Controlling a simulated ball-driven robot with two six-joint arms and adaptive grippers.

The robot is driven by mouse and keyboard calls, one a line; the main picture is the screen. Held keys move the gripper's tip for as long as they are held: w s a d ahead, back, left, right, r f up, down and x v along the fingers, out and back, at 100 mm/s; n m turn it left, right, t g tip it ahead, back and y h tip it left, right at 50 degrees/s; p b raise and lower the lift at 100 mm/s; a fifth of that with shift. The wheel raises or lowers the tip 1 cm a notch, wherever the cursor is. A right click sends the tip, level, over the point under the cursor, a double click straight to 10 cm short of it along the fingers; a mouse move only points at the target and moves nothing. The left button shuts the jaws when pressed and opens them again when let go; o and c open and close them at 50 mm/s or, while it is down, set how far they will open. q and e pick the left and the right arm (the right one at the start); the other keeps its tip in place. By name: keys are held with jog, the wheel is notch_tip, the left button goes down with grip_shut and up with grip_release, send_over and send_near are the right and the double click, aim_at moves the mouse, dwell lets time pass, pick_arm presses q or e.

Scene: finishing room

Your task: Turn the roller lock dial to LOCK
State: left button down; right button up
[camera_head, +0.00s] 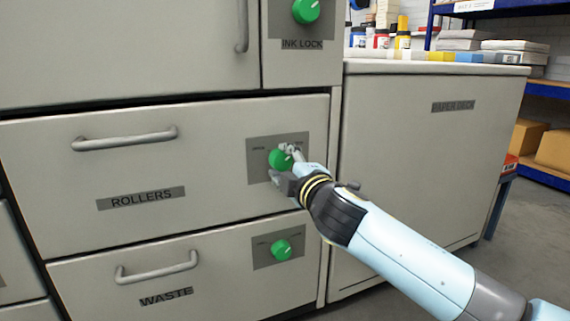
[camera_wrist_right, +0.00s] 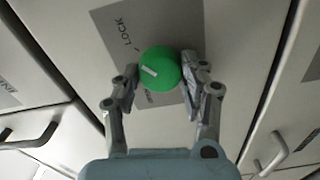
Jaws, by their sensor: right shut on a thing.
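The roller lock dial (camera_head: 277,160) is a round green knob on a grey plate on the drawer labelled ROLLERS. In the right wrist view the dial (camera_wrist_right: 163,62) sits between my right gripper's (camera_wrist_right: 160,85) two fingers, which are shut on its sides. The word LOCK is readable on the plate at upper left. A second label below the dial is partly hidden by a finger. The dial's white mark is on its left part, between the two labels. In the head view my right gripper (camera_head: 281,164) covers part of the dial. My left gripper is out of view.
The rollers drawer handle (camera_head: 123,140) is left of the dial. The ink lock dial (camera_head: 306,10) is above, and the waste drawer's green dial (camera_head: 281,249) is below. The paper deck cabinet (camera_head: 430,160) stands to the right. Free floor (camera_head: 540,220) shows at far right.

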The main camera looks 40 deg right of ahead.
jog(key=shift+f, duration=0.15)
jog(key=o, duration=1.2)
jog(key=v, duration=1.2)
